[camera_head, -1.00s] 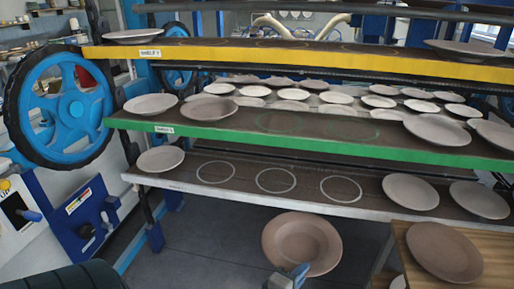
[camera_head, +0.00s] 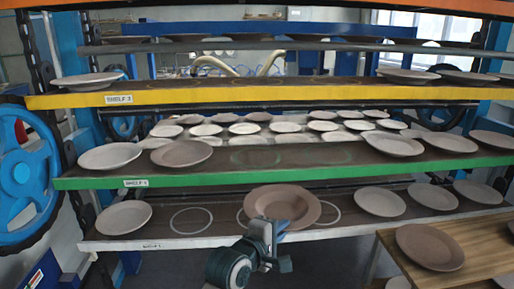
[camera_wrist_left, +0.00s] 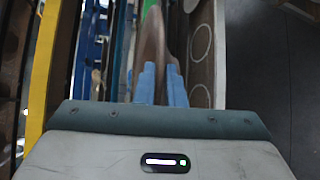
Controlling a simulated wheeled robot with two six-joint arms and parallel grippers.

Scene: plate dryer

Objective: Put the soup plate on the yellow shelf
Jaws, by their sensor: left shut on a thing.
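My left gripper (camera_head: 264,228) is shut on the rim of the brown soup plate (camera_head: 283,203), which it holds in front of the lowest shelf, below the green shelf. In the left wrist view the blue fingers (camera_wrist_left: 161,84) pinch the plate (camera_wrist_left: 154,50), seen edge-on. The yellow shelf (camera_head: 240,96), labelled SHELF-3, is above the green shelf. It has a plate (camera_head: 86,80) at its left end and two plates (camera_head: 408,75) at its right; its middle is bare with faint circles. My right gripper is not in view.
A wooden table (camera_head: 488,238) with a brown plate (camera_head: 430,246) stands at the lower right. A blue wheel (camera_head: 22,175) is at the left.

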